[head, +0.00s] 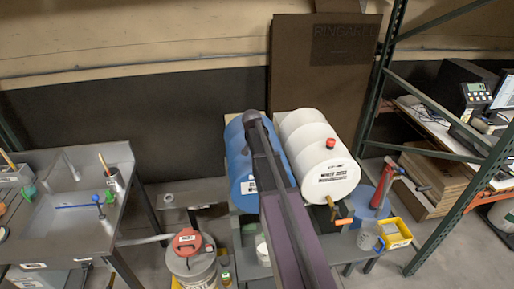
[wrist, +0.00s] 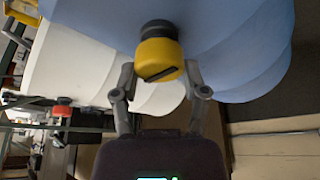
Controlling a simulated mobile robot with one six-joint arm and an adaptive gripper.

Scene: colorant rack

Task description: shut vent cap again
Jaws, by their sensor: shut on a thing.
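The blue drum (head: 240,165) lies on its side on the rack, left of a white drum (head: 320,155). In the wrist view the blue drum (wrist: 215,35) fills the top. A yellow vent cap (wrist: 158,50) with a dark slot sits on a dark neck on it. My gripper (wrist: 160,67) has one finger on each side of the yellow cap and is shut on it. In the head view my arm crosses in front of the blue drum and hides the cap and my fingers.
The white drum has a red cap (head: 330,143), also in the wrist view (wrist: 62,108). A green rack upright (head: 380,80) stands right of the drums. A bench with a sink (head: 75,200) is at left. A yellow bin (head: 396,233) sits below the white drum, to the right.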

